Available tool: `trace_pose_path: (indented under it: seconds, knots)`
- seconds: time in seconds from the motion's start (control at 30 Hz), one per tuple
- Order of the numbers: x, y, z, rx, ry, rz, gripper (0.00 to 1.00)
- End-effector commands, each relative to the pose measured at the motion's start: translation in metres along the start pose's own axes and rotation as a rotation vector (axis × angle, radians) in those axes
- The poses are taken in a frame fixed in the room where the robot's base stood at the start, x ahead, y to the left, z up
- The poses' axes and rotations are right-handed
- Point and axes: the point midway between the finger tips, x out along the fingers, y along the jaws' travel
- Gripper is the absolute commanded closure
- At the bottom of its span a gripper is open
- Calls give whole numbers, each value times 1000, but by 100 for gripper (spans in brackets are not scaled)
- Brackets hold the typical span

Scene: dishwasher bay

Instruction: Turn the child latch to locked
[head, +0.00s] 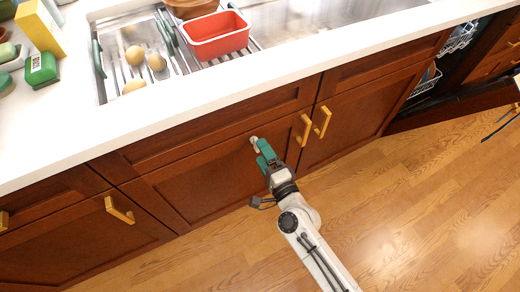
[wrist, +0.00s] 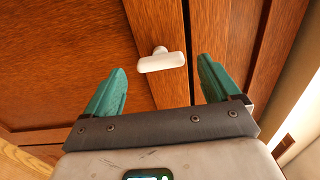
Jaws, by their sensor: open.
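The child latch (wrist: 161,62) is a small white knob with a bar-shaped handle on the brown cabinet front. In the wrist view its bar lies nearly level across the picture, between and just beyond the green fingertips. In the head view the latch (head: 254,140) shows as a small pale spot at the tip of my gripper (head: 264,150). My gripper (wrist: 162,80) is open, with one finger to each side of the latch and a gap on both sides. The fingers do not touch it. No lock marking is visible.
Yellow handles (head: 305,130) stick out from the cabinet doors just right of my gripper. The white counter (head: 190,115) overhangs above, with a red tub (head: 216,45) in the sink. An opened dishwasher (head: 455,105) stands at the right. The wooden floor (head: 430,190) is clear.

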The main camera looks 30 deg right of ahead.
Motion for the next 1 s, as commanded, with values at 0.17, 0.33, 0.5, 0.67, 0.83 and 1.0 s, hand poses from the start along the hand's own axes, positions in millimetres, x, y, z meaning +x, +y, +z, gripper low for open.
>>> trace_pose_path:
  seconds: [0.17,0.33,0.5,0.67,0.83,1.0]
  knots:
    - [-37,3,0,0,0,3,11]
    - [-63,3,0,0,-2,3,11]
    - [-78,1,0,0,0,0,11]
    - [-81,0,0,0,0,0,11]
    - [-81,0,0,0,0,0,11]
    - [-81,0,0,0,0,0,11]
